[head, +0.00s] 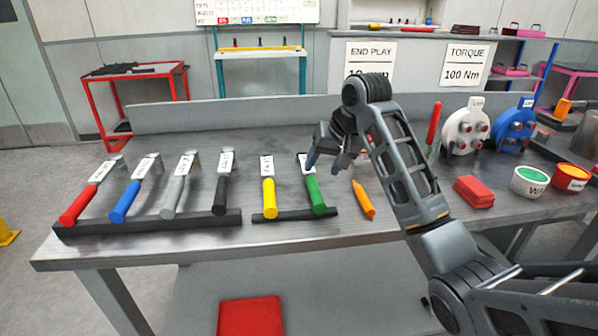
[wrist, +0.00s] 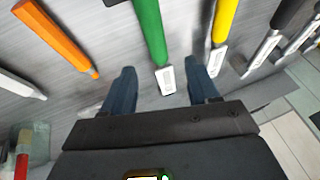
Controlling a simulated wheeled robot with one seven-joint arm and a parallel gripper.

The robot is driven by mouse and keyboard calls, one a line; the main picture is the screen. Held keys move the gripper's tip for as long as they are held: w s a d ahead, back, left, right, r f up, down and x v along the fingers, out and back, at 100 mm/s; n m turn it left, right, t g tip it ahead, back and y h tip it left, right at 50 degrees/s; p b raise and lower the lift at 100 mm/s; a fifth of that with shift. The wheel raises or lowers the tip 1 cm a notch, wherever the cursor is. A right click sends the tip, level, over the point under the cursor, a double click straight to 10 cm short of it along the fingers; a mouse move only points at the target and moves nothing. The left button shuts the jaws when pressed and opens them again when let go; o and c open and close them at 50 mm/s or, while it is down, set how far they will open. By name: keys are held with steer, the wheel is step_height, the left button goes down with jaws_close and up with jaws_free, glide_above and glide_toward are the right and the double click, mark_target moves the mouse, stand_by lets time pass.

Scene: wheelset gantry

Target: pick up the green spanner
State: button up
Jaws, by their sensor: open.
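The green spanner (head: 315,194) lies on the table with its handle on a short black rack, to the right of the yellow spanner (head: 268,197). A white label is near its far end. My gripper (head: 331,160) is over the far end of the green spanner. In the wrist view my gripper (wrist: 163,85) is open, with one blue finger on each side of the green spanner's labelled end (wrist: 166,78). Nothing is held between the fingers. In the head view, my gripper partly hides the spanner's far end.
An orange tool (head: 363,199) lies just right of the green spanner. Red, blue, grey and black-handled tools rest on a longer black rack (head: 150,224) at left. A red block (head: 474,191) and round tubs (head: 529,181) are at right. The table front is clear.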

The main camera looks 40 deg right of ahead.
mark_target(315, 183)
steer(key=x, duration=0.4)
steer(key=p+x, duration=0.1)
steer(key=x, duration=0.2)
steer(key=shift+d+f, duration=0.1)
steer(key=shift+f, duration=0.4)
steer(key=shift+c, duration=0.2)
jaws_close()
